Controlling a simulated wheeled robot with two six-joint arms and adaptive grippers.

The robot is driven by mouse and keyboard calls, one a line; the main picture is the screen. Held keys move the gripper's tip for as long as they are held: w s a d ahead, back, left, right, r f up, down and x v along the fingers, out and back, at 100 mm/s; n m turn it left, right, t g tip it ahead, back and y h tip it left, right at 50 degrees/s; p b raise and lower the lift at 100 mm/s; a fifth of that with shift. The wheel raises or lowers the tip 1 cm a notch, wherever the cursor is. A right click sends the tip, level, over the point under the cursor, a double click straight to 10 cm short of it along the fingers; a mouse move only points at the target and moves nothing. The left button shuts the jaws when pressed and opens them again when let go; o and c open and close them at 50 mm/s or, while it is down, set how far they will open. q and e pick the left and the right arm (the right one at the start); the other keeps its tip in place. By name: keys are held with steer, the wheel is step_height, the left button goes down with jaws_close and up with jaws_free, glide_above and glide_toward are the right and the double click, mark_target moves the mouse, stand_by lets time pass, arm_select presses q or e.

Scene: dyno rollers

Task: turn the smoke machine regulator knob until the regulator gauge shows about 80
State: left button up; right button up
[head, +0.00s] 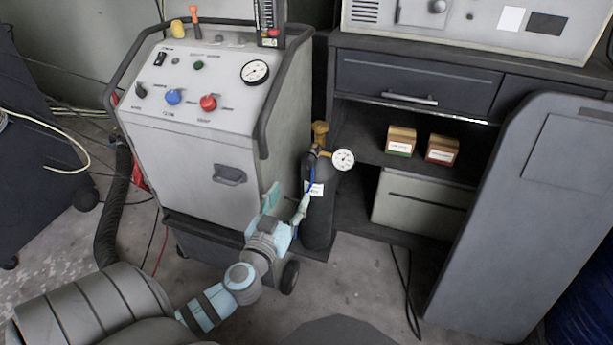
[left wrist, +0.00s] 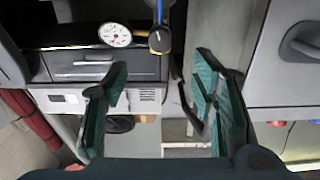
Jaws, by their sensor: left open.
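The smoke machine (head: 200,130) is a grey wheeled cabinet with a dark bottle (head: 320,215) at its right side. A brass regulator (head: 320,132) tops the bottle, with a round white regulator gauge (head: 343,159) at its right. The gauge also shows in the left wrist view (left wrist: 115,35); its reading is too small to tell. My left gripper (head: 286,204) is open and empty, in front of the bottle and below the gauge. The knob is beyond its fingertips (left wrist: 161,72), apart from them. My right gripper is not in view.
The machine's sloped panel holds a blue knob (head: 173,97), a red knob (head: 208,103) and another gauge (head: 255,71). A dark workbench (head: 415,85) with two small boxes (head: 400,141) (head: 441,150) stands right of the bottle. A grey panel (head: 520,220) stands farther right. Cables cross the floor.

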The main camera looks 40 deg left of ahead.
mark_target(307, 165)
arm_select(q)
steer(key=x, duration=1.2)
steer(key=shift+w+a, duration=0.2)
steer(key=shift+w, duration=0.15)
steer(key=shift+c, duration=0.3)
steer(key=c, duration=1.1)
steer(key=shift+m, duration=0.6)
steer(key=o, duration=1.2)
steer(key=shift+c, duration=0.2)
